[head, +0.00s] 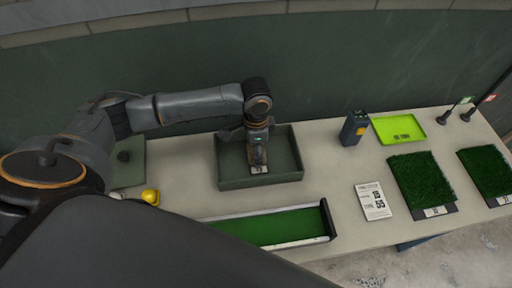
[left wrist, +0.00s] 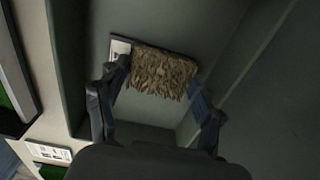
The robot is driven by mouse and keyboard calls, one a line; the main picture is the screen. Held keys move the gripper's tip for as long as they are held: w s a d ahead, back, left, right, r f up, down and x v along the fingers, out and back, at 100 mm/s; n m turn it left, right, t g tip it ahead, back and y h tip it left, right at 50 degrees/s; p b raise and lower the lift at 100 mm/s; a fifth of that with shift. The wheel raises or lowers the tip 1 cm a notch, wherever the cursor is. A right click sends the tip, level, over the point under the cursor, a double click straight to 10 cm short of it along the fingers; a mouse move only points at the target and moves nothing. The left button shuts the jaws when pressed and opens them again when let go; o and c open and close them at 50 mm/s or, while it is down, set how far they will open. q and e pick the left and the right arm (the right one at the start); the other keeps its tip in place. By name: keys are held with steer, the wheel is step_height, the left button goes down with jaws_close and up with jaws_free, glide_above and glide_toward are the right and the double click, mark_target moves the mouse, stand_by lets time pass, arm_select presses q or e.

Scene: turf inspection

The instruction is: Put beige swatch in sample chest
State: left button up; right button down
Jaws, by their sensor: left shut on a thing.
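The beige swatch (left wrist: 165,70) is a tuft of dry, straw-coloured turf with a pale label at one end. In the head view its small pale end (head: 258,169) shows below my left gripper (head: 258,158). The gripper points down inside the open dark green sample chest (head: 235,183). In the left wrist view the two fingers of my left gripper (left wrist: 160,82) are on either side of the swatch, shut on it. The chest's walls (left wrist: 255,95) surround it there. I cannot tell whether the swatch touches the chest floor. My right gripper is not in view.
A green strip in a tray (head: 265,227) lies in front of the chest, with a yellow ball (head: 150,196) to the left. A card (head: 373,201), a grey device (head: 354,128), a lime tray (head: 398,129) and two turf samples (head: 422,180) (head: 487,170) are to the right.

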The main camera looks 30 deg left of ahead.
arm_select(q)
steer(key=shift+f, duration=0.15)
steer(key=o, duration=0.5)
steer(key=shift+o, duration=0.2)
step_height(320, 180, up, 12)
steer(key=b, duration=0.1)
steer(key=shift+r+b, duration=0.2)
steer(key=shift+b, duration=0.1)
steer(key=shift+f, duration=0.1)
